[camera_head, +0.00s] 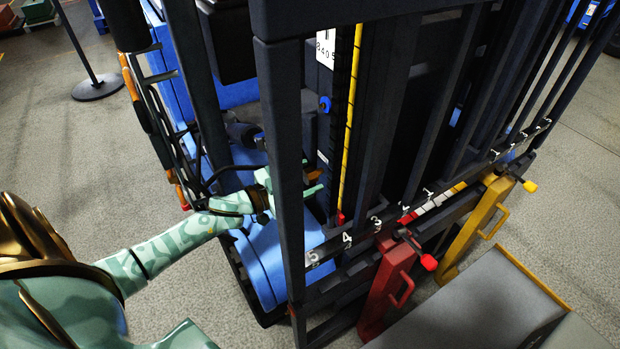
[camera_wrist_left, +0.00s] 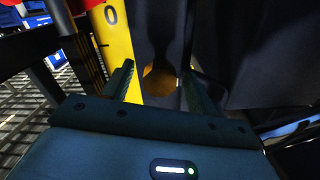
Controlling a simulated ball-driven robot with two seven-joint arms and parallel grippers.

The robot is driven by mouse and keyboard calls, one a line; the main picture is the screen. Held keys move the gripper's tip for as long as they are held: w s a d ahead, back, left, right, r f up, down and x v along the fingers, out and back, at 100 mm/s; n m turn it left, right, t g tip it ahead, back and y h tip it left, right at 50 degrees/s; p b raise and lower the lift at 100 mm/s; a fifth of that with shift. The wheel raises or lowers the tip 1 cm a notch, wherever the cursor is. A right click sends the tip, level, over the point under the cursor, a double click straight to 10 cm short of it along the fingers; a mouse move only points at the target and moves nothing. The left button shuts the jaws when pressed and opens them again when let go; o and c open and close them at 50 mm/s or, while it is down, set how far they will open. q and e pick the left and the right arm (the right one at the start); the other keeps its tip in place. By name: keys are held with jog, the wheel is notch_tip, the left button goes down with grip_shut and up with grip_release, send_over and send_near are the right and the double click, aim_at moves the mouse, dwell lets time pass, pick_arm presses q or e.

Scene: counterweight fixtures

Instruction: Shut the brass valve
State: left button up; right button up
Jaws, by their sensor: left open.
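In the left wrist view a round brass-coloured part (camera_wrist_left: 160,82), seemingly the brass valve, lies between my finger tips, close to the right one. It is dim, and I cannot tell its handle position or whether a finger touches it. My left gripper (camera_head: 314,181) is open and reaches inside the dark frame, partly hidden behind a front post. Its two fingers also show apart in the left wrist view (camera_wrist_left: 158,70). My right gripper is not in view.
A dark post (camera_head: 283,170) stands close beside my left wrist. A yellow scale strip (camera_head: 351,110) runs upright behind the fingers. A numbered rail (camera_head: 376,227), a red lever stand (camera_head: 385,287) and a yellow one (camera_head: 477,228) are at the right. Grey floor is open at left.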

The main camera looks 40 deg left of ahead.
pick_arm(q)
jog(key=shift+w+d, duration=0.2)
jog(key=shift+w, duration=0.35)
jog(key=c, duration=1)
